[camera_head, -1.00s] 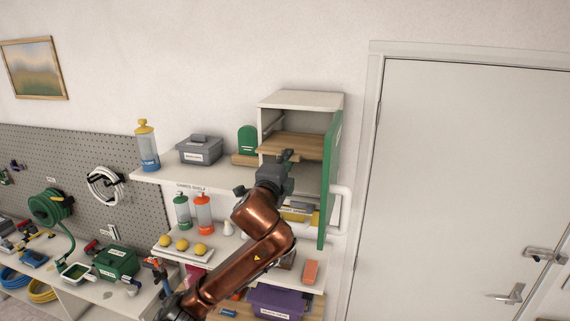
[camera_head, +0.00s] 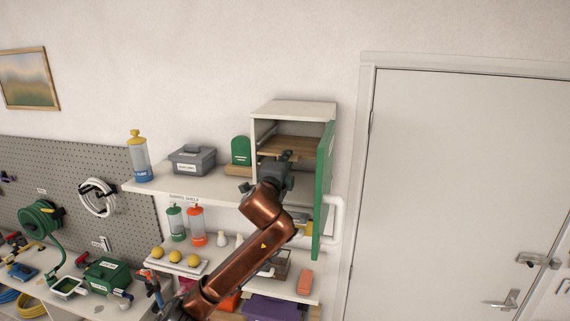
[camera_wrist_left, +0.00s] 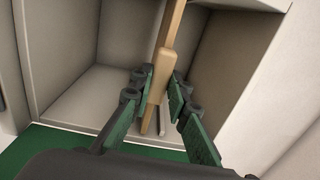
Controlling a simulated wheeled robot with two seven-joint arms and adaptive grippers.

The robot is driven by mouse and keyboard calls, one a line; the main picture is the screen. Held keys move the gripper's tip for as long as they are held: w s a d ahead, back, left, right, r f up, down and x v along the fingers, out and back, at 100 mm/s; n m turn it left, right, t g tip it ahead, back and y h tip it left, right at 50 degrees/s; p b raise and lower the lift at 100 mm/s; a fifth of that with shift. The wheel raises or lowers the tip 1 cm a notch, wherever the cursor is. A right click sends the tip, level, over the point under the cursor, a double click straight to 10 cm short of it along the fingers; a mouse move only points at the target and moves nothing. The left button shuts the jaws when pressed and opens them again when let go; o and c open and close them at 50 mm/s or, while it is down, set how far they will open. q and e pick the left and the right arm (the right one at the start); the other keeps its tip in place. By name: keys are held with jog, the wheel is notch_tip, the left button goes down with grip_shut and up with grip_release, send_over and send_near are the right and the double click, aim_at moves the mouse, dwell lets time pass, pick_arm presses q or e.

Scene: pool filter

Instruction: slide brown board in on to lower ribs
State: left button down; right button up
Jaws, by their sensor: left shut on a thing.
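The brown board (camera_head: 292,145) lies roughly level inside the open white cabinet (camera_head: 292,108), between its side walls. In the left wrist view the board (camera_wrist_left: 172,28) shows edge-on, with a thicker wooden grip (camera_wrist_left: 158,75) at its front. My left gripper (camera_head: 286,157) is at the cabinet opening, shut on the board's front grip; its green-padded fingers (camera_wrist_left: 154,100) show on both sides. A pale strip (camera_wrist_left: 162,118) shows close to the board on the cabinet wall. I cannot tell whether the board rests on the lower ribs. My right gripper is not in view.
The green cabinet door (camera_head: 323,190) stands open at the right, close to my left arm. A green rounded item (camera_head: 241,150) and a grey box (camera_head: 192,160) stand on the shelf at the left. A white pipe (camera_head: 338,215) runs beside the door.

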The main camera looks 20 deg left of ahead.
pick_arm(q)
jog(key=shift+w+a, duration=0.15)
jog(key=shift+w, duration=1.15)
jog(key=shift+f+b, duration=0.65)
jog(key=shift+f, duration=0.6)
jog(key=c, duration=1.8)
grip_release()
jog(key=shift+o, duration=0.3)
jog(key=shift+f, duration=0.1)
jog(key=o, duration=0.4)
jog(key=shift+o, duration=0.2)
jog(key=shift+s, duration=0.15)
